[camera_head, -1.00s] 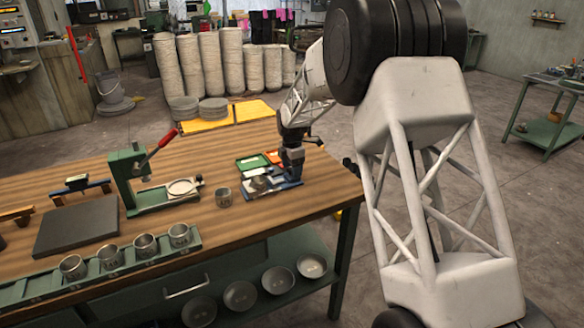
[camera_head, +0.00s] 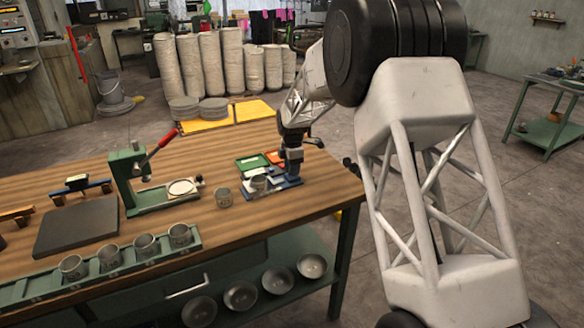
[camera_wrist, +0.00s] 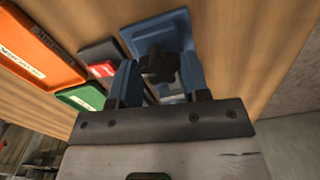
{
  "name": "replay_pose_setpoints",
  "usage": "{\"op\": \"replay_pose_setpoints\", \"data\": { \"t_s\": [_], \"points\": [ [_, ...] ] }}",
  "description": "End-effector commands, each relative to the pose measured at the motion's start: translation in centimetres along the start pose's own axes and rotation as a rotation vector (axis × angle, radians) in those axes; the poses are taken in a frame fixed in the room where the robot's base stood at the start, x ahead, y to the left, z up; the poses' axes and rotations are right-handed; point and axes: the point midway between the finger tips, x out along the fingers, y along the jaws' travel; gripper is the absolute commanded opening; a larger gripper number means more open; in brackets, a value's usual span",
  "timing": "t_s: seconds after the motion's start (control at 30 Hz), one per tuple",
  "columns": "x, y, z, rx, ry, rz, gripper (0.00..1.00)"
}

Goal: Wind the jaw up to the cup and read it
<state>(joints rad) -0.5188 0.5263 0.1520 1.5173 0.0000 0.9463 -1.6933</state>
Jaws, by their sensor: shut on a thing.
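A blue measuring fixture (camera_head: 285,187) lies near the right end of the wooden bench, and its blue base (camera_wrist: 163,27) also shows in the wrist view. A small grey cup (camera_head: 259,183) stands at the fixture's left part in the head view. My gripper (camera_head: 292,170) points down over the fixture's right side. In the wrist view, my gripper (camera_wrist: 158,78) is shut on a dark star-shaped knob (camera_wrist: 160,64) between its two blue fingers. The fixture's jaw, its contact with the cup and any scale are too small or hidden to tell.
Green (camera_head: 252,162) and orange (camera_head: 274,157) trays lie just behind the fixture. A green rack (camera_head: 100,275) holds several cups along the front edge.

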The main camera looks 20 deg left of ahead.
Motion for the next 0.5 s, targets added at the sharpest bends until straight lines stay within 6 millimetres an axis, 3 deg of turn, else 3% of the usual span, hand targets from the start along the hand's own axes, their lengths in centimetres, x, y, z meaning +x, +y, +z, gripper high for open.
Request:
{"op": "replay_pose_setpoints", "data": {
  "t_s": [0.5],
  "points": [
    [-0.04, -0.04, 0.07, 0.449, 0.000, 0.000, 0.19]
  ]
}}
